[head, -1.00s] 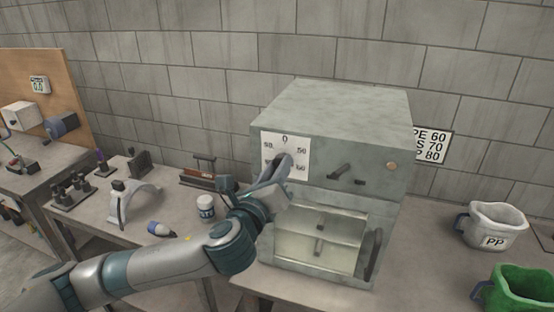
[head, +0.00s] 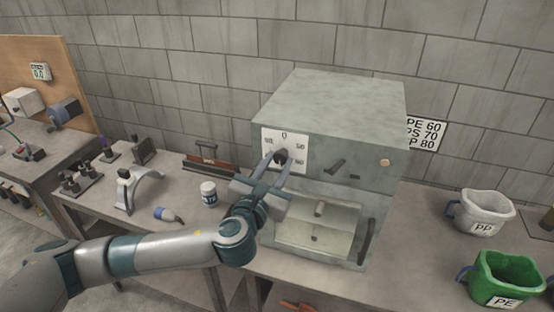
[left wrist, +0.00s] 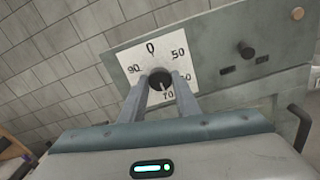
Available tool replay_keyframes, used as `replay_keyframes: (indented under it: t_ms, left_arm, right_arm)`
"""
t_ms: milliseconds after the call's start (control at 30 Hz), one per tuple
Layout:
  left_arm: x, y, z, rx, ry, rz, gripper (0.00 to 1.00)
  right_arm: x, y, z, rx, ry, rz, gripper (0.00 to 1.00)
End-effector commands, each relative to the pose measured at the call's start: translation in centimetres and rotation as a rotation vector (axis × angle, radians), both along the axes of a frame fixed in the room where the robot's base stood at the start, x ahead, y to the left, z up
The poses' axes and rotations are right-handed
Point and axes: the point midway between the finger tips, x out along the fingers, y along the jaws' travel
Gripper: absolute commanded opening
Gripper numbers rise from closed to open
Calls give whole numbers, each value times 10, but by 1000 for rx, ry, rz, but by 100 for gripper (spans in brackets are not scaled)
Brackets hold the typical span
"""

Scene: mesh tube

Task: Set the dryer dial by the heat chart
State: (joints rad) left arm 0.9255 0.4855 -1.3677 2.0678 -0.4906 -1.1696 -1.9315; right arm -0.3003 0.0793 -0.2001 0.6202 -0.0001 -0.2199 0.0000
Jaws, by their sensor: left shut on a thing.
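The grey dryer (head: 335,105) stands on the bench, with a white dial plate on its front left. The black dial knob (head: 281,156) also shows in the left wrist view (left wrist: 158,77). My left gripper (head: 278,165) is shut on the knob, one finger on each side. In the left wrist view the plate (left wrist: 132,60) reads 0, 50, 70 and 90. A finger partly covers another number at right. A pale mark on the knob points down, toward 70. The heat chart (head: 426,133) on the wall reads PE 60, a partly hidden line ending S 70, and P 80.
A switch lever (head: 335,166) and a round orange lamp (head: 384,162) sit right of the dial. The dryer door (head: 318,225) has a dark handle (head: 366,242). A white PP jug (head: 483,212) and a green PE jug (head: 507,278) stand at right. A small jar (head: 208,194) stands left.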

Motion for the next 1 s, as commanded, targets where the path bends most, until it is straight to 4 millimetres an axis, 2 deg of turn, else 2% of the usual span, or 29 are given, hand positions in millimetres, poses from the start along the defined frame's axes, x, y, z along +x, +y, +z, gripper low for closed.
replay_keyframes:
  t_ms: [500,533,600,1000]
  left_arm:
    - [0,0,-2,32,-7,0,7]
    - [0,0,-2,32,-7,0,31]
    - [0,0,-2,31,-8,0,48]
    - [-2,1,-1,29,-10,0,48]
  right_arm:
    - [0,0,2,0,1,0,0]
    - [0,0,2,0,1,0,0]
    - [0,0,2,0,1,0,0]
    - [0,0,1,0,1,0,0]
